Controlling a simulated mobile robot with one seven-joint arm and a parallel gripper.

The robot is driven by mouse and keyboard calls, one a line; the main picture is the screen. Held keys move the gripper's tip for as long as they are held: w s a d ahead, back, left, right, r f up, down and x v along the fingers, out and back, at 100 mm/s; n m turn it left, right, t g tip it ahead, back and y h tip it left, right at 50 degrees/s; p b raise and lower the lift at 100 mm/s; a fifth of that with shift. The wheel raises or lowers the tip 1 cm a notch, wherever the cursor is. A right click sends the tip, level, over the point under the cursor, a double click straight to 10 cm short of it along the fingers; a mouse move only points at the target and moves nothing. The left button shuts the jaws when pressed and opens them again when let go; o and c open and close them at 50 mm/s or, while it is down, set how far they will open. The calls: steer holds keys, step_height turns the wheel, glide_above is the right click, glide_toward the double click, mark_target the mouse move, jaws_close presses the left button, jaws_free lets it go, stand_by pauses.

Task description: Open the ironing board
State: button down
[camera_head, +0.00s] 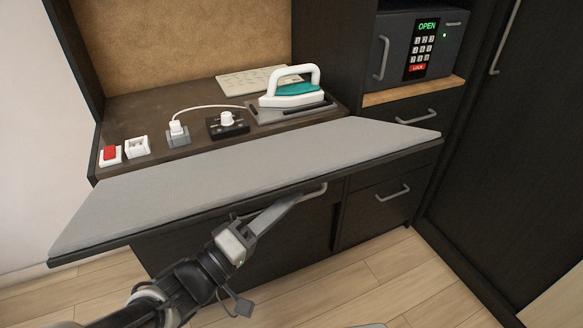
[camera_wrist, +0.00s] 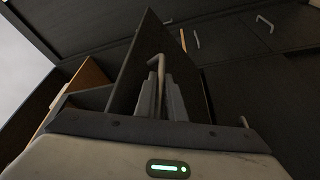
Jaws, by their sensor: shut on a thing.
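The ironing board (camera_head: 230,180) is a long flat board with a grey top. It stands out in front of the dark vanity counter, about level, with its left end reaching forward past the cabinet. My gripper (camera_head: 292,202) is just below the board's front edge, shut on a metal bar handle (camera_head: 318,190). In the wrist view the handle (camera_wrist: 157,62) sits between the two fingers (camera_wrist: 161,98), against a dark panel (camera_wrist: 138,62). Part of the handle is hidden by the fingers, and I cannot tell whether its panel belongs to the board.
On the counter (camera_head: 185,95) stand a white and teal iron (camera_head: 292,90) on its rest, a black dial unit (camera_head: 228,125), sockets (camera_head: 138,146) and a red switch (camera_head: 110,155). A safe (camera_head: 415,50) is at the right, above drawers (camera_head: 385,205). The wooden floor (camera_head: 370,280) in front is clear.

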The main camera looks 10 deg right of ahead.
step_height(320, 180, down, 11)
steer(key=s+m+h+b, duration=0.1)
steer(key=m, duration=0.3)
steer(key=shift+r+m+h+b, duration=0.2)
steer(key=shift+m+h+b, duration=0.1)
steer(key=shift+m+h, duration=0.1)
steer(key=shift+d, duration=0.1)
steer(key=c, duration=2.1)
jaws_free()
